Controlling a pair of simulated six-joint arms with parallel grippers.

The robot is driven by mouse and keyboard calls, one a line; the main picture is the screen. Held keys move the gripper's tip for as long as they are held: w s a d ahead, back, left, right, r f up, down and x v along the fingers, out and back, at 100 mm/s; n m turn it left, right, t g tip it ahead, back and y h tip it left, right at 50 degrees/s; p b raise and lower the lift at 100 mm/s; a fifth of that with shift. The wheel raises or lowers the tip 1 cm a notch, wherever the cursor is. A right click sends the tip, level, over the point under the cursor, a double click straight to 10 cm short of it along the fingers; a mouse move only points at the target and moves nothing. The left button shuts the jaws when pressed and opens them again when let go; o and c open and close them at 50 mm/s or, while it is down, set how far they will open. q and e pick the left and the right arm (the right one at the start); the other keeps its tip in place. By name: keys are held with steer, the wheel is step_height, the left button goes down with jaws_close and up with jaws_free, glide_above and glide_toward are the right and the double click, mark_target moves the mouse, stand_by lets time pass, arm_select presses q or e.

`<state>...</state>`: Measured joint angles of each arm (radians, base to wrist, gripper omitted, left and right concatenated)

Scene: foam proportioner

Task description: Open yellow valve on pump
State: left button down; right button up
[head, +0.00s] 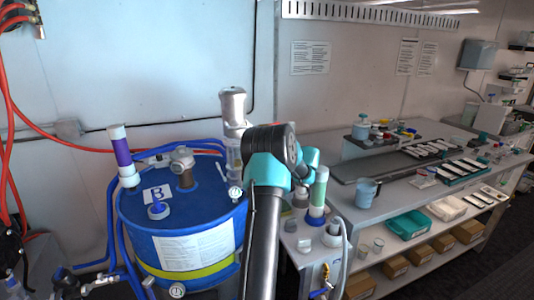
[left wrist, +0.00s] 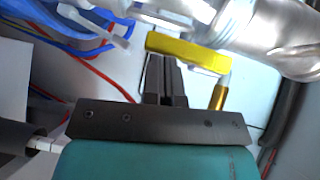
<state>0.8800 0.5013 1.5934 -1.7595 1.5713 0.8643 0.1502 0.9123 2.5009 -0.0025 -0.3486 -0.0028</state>
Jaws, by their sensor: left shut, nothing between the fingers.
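In the left wrist view, the yellow valve handle (left wrist: 188,52) is a flat bar lying roughly crosswise beside a shiny, partly clear pump body (left wrist: 290,38). A brass-coloured stem (left wrist: 220,95) stands below the handle's right end. My left gripper (left wrist: 163,64) is shut and empty, its dark fingertips just below the handle's left half in the picture. I cannot tell whether they touch it. In the head view, my own arm covers the middle, and the yellow handle and left fingers are hidden there. My right gripper is not in view.
A blue drum (head: 195,210) stands left of my arm with blue hoses around it. A white cabinet (head: 308,265) with a blue-handled tap (head: 322,292) is at right. A bench (head: 400,180) with trays and containers lies farther right. Red and blue hoses also cross the wrist view.

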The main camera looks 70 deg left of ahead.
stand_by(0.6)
arm_select(q)
steer(key=s+d+r, duration=0.2)
steer(key=d, duration=0.5)
steer(key=s+d+r, duration=0.3)
steer(key=d, duration=0.5)
steer(key=shift+s, duration=0.15)
steer(key=shift+d, duration=0.1)
